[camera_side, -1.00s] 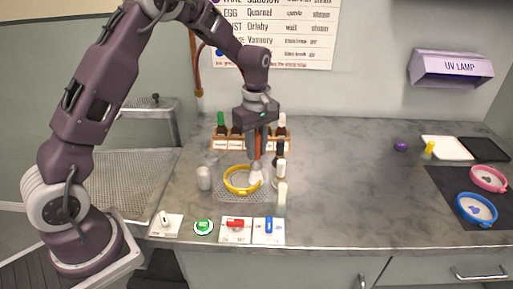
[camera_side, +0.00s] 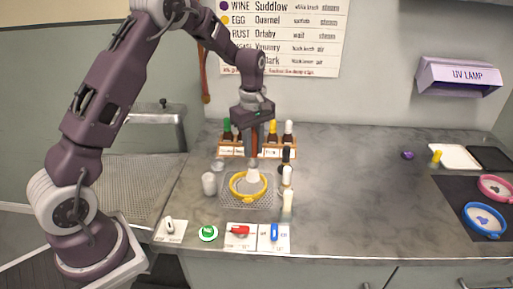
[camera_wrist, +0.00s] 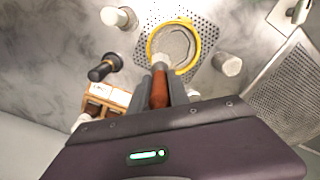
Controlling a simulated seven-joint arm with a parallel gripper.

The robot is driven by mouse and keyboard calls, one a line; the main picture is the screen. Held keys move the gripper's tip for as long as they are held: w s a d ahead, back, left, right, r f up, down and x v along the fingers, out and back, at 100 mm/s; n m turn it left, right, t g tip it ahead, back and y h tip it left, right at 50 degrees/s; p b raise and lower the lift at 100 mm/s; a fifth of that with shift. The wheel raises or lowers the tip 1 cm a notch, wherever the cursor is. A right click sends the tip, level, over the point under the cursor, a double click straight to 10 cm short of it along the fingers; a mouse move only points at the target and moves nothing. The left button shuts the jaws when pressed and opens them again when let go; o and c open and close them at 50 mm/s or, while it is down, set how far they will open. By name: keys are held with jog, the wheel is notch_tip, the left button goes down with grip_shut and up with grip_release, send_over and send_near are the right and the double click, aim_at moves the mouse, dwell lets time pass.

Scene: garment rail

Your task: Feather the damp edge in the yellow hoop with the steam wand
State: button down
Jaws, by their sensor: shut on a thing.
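My gripper (camera_side: 254,145) points down and is shut on the steam wand, whose red-brown handle (camera_wrist: 159,92) shows between the fingers (camera_wrist: 160,82) in the wrist view. The wand's pale head (camera_side: 252,175) is over the back part of the yellow hoop (camera_side: 247,201); I cannot tell whether it touches the cloth. In the wrist view the head (camera_wrist: 162,62) overlaps the near rim of the hoop (camera_wrist: 198,38). The cloth inside looks grey with a faint curved outline (camera_wrist: 185,40); the damp edge is not clearly readable.
The hoop lies on a perforated plate (camera_side: 228,200). A bottle rack (camera_side: 232,152) is behind; switches (camera_side: 240,231) are in front. The counter farther right is clear before the blue hoop (camera_side: 485,219).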

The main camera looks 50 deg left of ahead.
jog(key=s, duration=0.6)
jog(key=shift+s+a, duration=0.25)
jog(key=shift+a, duration=0.1)
dwell(0.6)
jog(key=shift+d, duration=0.1)
jog(key=w+d, duration=0.5)
jog(key=w, duration=0.1)
jog(key=shift+d, duration=0.15)
dwell(1.9)
